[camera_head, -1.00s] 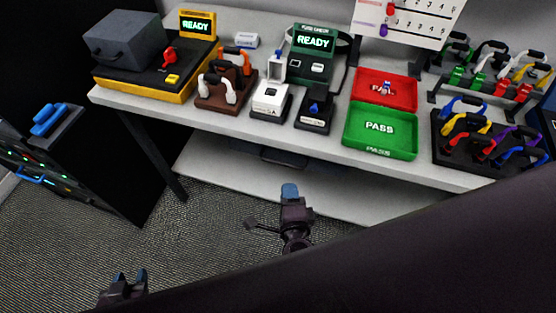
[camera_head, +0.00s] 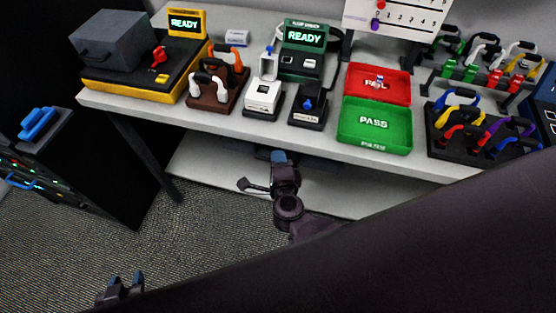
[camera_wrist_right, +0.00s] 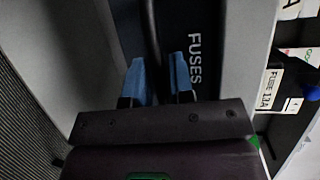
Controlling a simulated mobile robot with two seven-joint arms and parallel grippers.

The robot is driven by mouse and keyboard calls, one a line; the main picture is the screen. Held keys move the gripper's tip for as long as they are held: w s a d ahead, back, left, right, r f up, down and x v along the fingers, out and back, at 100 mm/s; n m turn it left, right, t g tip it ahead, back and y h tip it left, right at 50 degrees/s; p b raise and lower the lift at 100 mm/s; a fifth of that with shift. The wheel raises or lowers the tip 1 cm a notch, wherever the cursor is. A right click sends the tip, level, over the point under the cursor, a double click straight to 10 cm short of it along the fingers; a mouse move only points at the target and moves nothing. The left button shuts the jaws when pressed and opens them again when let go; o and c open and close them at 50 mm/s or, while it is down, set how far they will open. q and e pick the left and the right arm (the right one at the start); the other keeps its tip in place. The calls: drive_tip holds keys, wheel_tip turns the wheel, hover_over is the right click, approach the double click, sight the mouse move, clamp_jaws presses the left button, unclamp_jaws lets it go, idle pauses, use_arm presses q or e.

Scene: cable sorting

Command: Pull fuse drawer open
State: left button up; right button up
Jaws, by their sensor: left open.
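The fuse drawer (camera_wrist_right: 190,25) has a dark front lettered FUSES in the right wrist view. A dark bar-like handle (camera_wrist_right: 151,30) runs across it. In the head view the drawer (camera_head: 310,163) is a dark strip under the table's front edge, partly hidden by my right arm. My right gripper (camera_wrist_right: 160,82) is open, its blue fingertips apart on either side of the line of the handle; whether they touch it I cannot tell. It also shows in the head view (camera_head: 278,157), at the table's front edge. My left gripper (camera_head: 122,280) is open and empty, low at the left over the floor.
The white table (camera_head: 230,122) carries a yellow-based tester (camera_head: 130,88), a green fuse checker (camera_head: 303,50), a red FAIL tray (camera_head: 378,84), a green PASS tray (camera_head: 372,124) and a dark cable rack (camera_head: 470,148). A lower shelf (camera_head: 215,175) lies below. A black cabinet (camera_head: 85,170) stands at the left.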

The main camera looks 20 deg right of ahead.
use_arm(q)
drive_tip(key=shift+s, duration=0.15)
drive_tip(key=shift+s+f, duration=0.2)
use_arm(e)
clamp_jaws()
